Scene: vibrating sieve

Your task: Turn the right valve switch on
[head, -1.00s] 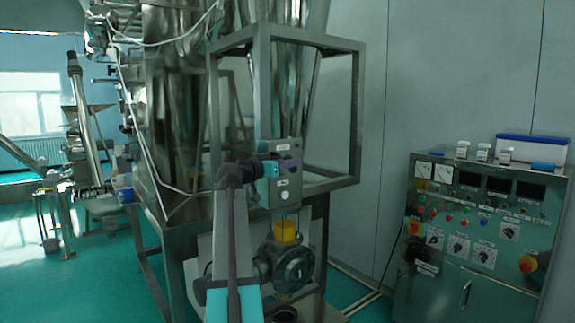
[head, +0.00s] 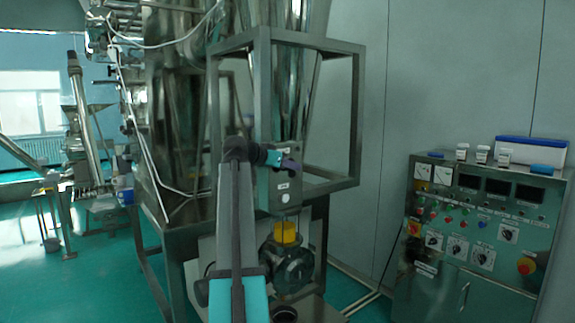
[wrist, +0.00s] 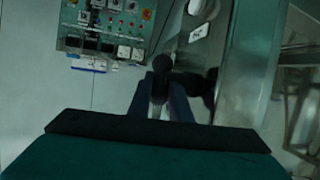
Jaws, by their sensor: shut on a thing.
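The valve switch box (head: 287,190) is a grey metal box with labels and a round white button, fixed at the front of the steel frame. In the wrist view my gripper (wrist: 160,90) is shut on a dark switch knob (wrist: 163,63), which shows at the fingertips. The box's front, with its white button (wrist: 200,28), lies just beyond. The knob's exact angle is hard to read in either view.
A yellow-topped valve (head: 286,232) sits below the box. The steel frame (head: 355,120) surrounds the hopper. A control cabinet (head: 480,225) with gauges and knobs stands to the right, with small white bottles and a blue-white case (head: 530,150) on top.

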